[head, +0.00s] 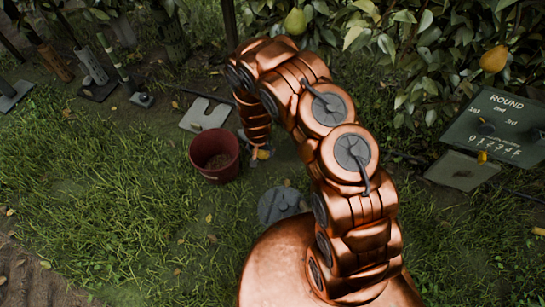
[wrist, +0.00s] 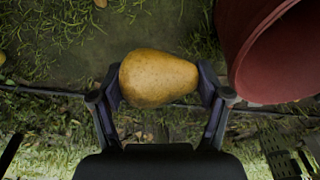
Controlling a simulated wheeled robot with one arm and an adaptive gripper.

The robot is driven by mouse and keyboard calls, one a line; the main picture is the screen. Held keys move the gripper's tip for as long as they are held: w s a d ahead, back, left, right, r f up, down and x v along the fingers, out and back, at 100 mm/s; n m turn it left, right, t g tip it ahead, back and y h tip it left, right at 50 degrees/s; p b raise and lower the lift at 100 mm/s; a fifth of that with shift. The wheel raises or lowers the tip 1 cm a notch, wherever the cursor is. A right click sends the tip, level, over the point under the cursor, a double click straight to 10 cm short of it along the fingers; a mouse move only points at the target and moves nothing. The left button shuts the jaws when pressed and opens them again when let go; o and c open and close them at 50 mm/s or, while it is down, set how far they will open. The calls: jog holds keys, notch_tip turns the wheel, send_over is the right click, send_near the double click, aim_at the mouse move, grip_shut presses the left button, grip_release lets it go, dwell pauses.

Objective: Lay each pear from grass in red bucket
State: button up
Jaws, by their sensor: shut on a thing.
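A yellow-brown pear (wrist: 158,78) lies sideways between the two fingers of my gripper (wrist: 160,85) in the wrist view. My gripper is shut on it, one finger at each end. A little of the pear shows in the head view (head: 263,154), beside the red bucket. The red bucket (head: 214,157) stands upright on the grass, its opening upward. In the wrist view the bucket's wall (wrist: 240,45) is at the upper right, close to the right finger. My arm covers most of the gripper in the head view.
A grey round disc (head: 280,204) lies on the grass in front of the bucket. A pale slotted plate (head: 206,114) lies behind it. A scoreboard (head: 497,125) stands at right. Pears hang in the bushes, one green (head: 295,21) and one yellow (head: 494,59). Left grass is open.

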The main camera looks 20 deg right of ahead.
jog(key=w+a+r+b, duration=0.2)
jog(key=w+a+b, duration=0.1)
jog(key=a+b, duration=0.3)
jog(key=w+a+r+b, duration=0.1)
jog(key=w+a+b, duration=0.3)
jog(key=a+b, duration=0.3)
jog(key=shift+a+r, duration=0.4)
jog(key=shift+a, duration=0.95)
jog(key=shift+f, duration=0.1)
jog(key=shift+f+b, duration=2.95)
jog(key=shift+f, duration=5.85)
jog(key=shift+f, duration=0.1)
jog(key=o, duration=1.2)
